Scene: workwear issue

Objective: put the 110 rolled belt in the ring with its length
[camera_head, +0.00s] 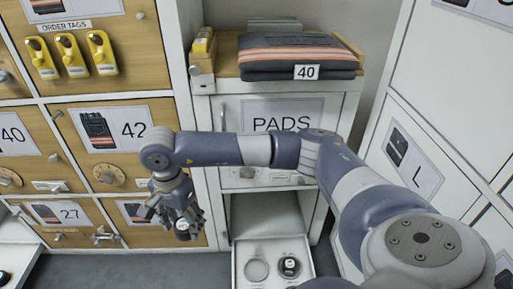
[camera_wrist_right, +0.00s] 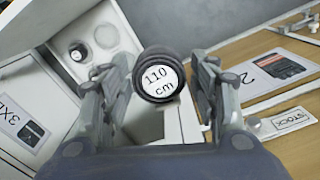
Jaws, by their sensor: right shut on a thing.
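My right gripper (camera_head: 180,222) is shut on a dark rolled belt (camera_wrist_right: 158,75), whose white label reads "110 cm" in the right wrist view. In the head view the belt (camera_head: 183,234) hangs in the air in front of the drawers, left of an open white drawer (camera_head: 240,280). This drawer has an empty ring (camera_head: 257,270) on the left and another rolled belt (camera_head: 289,266) on the right, its label too small to read. The wrist view also shows the empty ring (camera_wrist_right: 106,37) and that belt (camera_wrist_right: 78,53). My left gripper is out of view.
The open drawer sits low under a cabinet marked PADS (camera_head: 284,116). Folded dark clothing with a 40 tag (camera_head: 306,72) lies on top. Wooden drawers (camera_head: 80,185) with knobs line the left; white drawers (camera_head: 415,165) line the right. Yellow tags (camera_head: 71,55) hang upper left.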

